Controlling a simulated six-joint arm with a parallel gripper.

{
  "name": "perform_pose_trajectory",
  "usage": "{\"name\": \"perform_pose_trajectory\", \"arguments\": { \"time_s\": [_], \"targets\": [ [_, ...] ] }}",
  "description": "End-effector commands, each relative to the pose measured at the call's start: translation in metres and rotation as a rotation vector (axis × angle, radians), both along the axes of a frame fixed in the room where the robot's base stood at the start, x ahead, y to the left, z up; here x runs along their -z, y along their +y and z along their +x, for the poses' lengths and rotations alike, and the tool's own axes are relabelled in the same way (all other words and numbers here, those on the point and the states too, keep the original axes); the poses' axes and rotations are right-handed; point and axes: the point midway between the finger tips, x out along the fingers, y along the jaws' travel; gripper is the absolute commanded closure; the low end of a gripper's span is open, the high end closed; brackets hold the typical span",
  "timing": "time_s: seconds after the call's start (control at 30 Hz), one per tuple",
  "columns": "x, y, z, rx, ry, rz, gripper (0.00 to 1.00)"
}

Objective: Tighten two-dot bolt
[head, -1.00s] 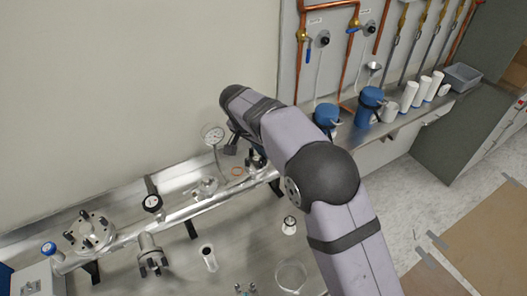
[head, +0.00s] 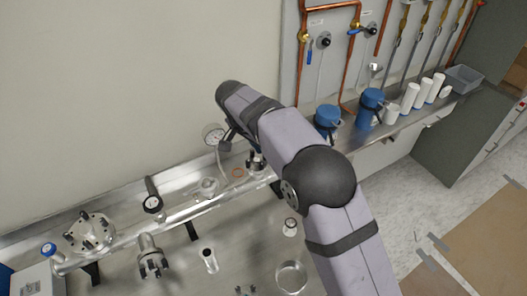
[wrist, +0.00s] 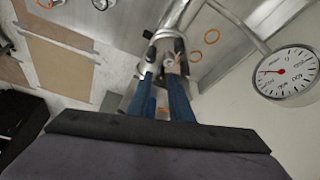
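In the wrist view, the two blue fingers of my gripper (wrist: 161,78) reach to a metal flange end (wrist: 172,50) on a pipe. The fingers stand apart with a gap between them. Their tips overlap the metal fittings there, and whether a bolt is between them is not clear. In the head view, this flange end (head: 255,162) stands at the right end of the long horizontal pipe (head: 190,212), partly behind my arm. My gripper is mostly hidden there. Dot marks on the bolts are too small to make out, so I cannot single out the two-dot bolt.
A pressure gauge (wrist: 287,72) is close on the right in the wrist view. In the head view, a bolted round flange (head: 90,232) is at far left, and blue pumps (head: 327,118) stand on the shelf at right.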

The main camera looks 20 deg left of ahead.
Motion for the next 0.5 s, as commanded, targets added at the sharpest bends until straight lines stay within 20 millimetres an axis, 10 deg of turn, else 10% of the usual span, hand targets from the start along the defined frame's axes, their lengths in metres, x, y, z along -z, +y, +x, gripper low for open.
{"name": "perform_pose_trajectory", "arguments": {
  "time_s": [0.5],
  "targets": [
    [-0.055,0.01,-0.02,0.0,-0.002,0.002,0.81]
  ]
}}
